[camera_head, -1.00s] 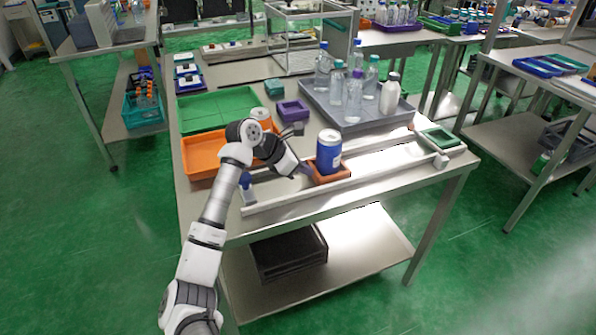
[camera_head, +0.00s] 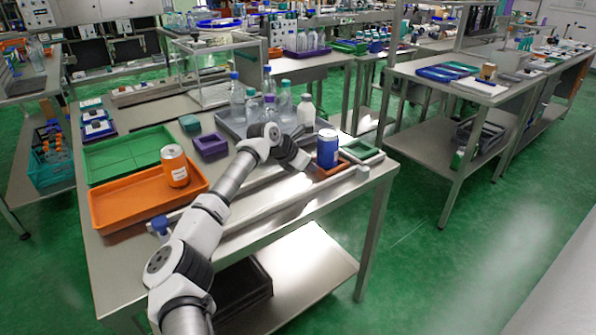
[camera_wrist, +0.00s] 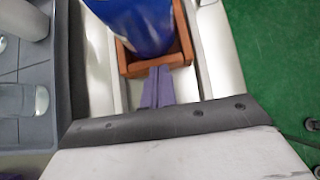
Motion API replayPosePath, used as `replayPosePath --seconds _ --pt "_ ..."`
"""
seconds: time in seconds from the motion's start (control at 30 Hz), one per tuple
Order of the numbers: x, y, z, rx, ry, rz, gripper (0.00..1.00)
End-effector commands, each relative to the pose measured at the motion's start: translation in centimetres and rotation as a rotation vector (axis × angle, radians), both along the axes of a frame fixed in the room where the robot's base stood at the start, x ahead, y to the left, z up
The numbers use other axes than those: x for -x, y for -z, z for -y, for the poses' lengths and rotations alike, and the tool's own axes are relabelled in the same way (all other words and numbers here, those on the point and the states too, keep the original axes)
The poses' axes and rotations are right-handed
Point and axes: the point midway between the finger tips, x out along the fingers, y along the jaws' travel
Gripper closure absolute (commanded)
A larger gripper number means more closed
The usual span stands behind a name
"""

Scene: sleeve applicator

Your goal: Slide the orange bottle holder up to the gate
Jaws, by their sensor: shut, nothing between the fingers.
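The orange-brown bottle holder (camera_head: 331,173) is a small square frame with a blue can (camera_head: 328,149) upright in it. In the head view the fingers are mostly hidden behind my wrist. I cannot clearly make out the gate.
A grey tray (camera_head: 232,131) with several bottles stands behind the track. An orange tray (camera_head: 112,208) holding an orange can (camera_head: 175,166), a green tray (camera_head: 128,152) and a purple box (camera_head: 211,146) lie to the left. The front rail (camera_head: 275,203) runs along the table's edge.

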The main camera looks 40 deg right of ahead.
Motion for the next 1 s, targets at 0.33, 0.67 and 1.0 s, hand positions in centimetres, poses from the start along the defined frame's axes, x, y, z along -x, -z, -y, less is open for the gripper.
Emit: replayPosePath --seconds 0.33,0.67,1.0 --pt "0.0 0.2 0.8 -0.003 0.000 0.000 1.00" --pt "-0.1 -0.1 0.7 -0.002 0.000 0.000 1.00" --pt "-0.2 -3.3 -0.2 -0.001 0.002 0.001 1.00"
